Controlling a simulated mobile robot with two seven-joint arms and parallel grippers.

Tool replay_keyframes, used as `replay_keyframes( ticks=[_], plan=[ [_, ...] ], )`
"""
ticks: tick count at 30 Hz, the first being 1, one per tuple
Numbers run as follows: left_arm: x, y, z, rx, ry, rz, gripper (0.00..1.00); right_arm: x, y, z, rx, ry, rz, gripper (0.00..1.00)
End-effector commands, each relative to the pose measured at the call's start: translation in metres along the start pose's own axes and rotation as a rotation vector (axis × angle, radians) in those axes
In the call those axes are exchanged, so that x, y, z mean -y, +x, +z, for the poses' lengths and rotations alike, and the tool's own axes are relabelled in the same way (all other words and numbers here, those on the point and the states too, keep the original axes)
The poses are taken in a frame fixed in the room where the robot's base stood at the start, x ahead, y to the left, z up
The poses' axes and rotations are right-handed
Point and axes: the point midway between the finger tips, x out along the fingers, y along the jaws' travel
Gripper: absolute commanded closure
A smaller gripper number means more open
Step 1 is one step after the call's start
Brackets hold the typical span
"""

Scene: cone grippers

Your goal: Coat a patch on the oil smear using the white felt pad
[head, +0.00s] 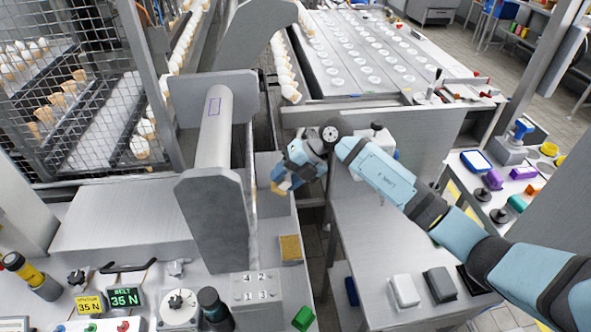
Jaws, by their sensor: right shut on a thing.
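My right gripper (284,182) is above the narrow channel right of the roller, shut on a small blue-and-tan thing (279,188) that is mostly hidden by the gripper. A white pad-like block (404,290) lies on the grey bench at the lower right, apart from the gripper. I cannot tell whether it is felt. A pale roller (212,140) runs between two grey end plates. I cannot make out an oil smear. My left gripper is not in view.
A dark grey block (440,284) lies beside the white one. A tan block (290,248) and a green block (303,318) lie near the channel. The near end plate (212,222) stands tall. A control panel (125,297) reads 35 N. The bench's middle (375,235) is clear.

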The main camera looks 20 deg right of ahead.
Motion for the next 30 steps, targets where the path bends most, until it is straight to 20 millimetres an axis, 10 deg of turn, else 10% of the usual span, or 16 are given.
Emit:
replay_keyframes(
  ticks=[30],
  plan=[
    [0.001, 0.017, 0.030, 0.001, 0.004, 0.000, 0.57, -0.004, 0.063, -0.001, 0.003, 0.005, 0.021, 0.77]
  ],
)
